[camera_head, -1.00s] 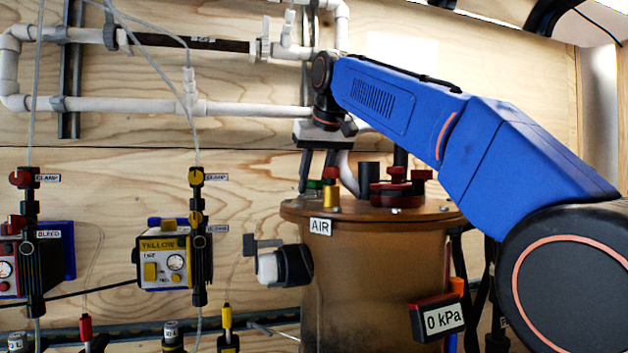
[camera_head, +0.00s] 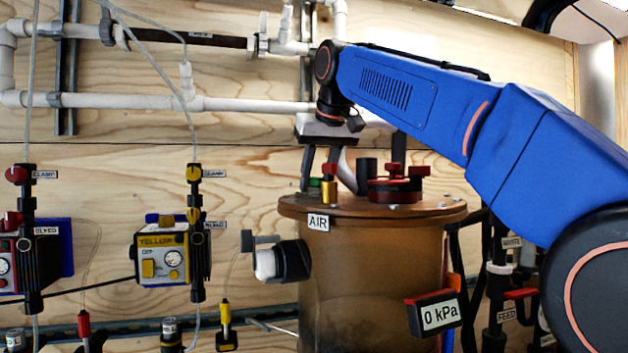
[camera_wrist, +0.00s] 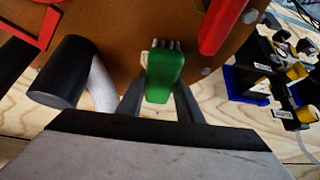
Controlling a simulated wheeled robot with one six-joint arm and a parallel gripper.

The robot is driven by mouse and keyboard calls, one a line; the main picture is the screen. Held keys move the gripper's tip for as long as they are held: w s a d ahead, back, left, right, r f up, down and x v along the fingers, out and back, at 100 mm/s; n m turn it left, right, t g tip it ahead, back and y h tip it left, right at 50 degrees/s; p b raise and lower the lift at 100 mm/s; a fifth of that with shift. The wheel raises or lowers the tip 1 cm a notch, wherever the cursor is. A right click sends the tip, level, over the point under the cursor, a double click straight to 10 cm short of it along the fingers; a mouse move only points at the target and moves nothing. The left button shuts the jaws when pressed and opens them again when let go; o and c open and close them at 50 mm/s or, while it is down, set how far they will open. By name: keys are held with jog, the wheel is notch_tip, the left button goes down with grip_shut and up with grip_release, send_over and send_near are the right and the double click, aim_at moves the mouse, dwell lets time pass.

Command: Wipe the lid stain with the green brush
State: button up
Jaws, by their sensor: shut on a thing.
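The green brush (camera_wrist: 165,75) is between the fingers of my gripper (camera_wrist: 161,92) in the wrist view, its pale bristle end pointing away over the lid. My gripper is shut on it. In the head view my gripper (camera_head: 318,178) points down at the back left of the lid, and only a small green bit of the brush (camera_head: 314,183) shows behind a brass-and-red fitting. The brown round lid (camera_head: 345,208) tops the tank; it also shows in the wrist view (camera_wrist: 120,22). I cannot make out the stain, nor whether the bristles touch the lid.
Red clamps (camera_head: 395,188) and a black stub pipe (camera_head: 367,172) stand on the lid; the wrist view shows a black pipe (camera_wrist: 64,76) and a white hose (camera_wrist: 101,85) close left of the brush. A yellow regulator (camera_head: 163,262) hangs left of the tank. White pipes run behind.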

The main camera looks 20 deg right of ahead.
aim_at(321, 180)
jog(key=shift+s+f, duration=0.15)
jog(key=shift+s, duration=1.7)
jog(key=shift+w, duration=1.9)
jog(key=shift+w+f, duration=0.1)
jog(key=shift+w, duration=1.6)
jog(key=shift+d, duration=0.15)
jog(key=shift+d, duration=0.1)
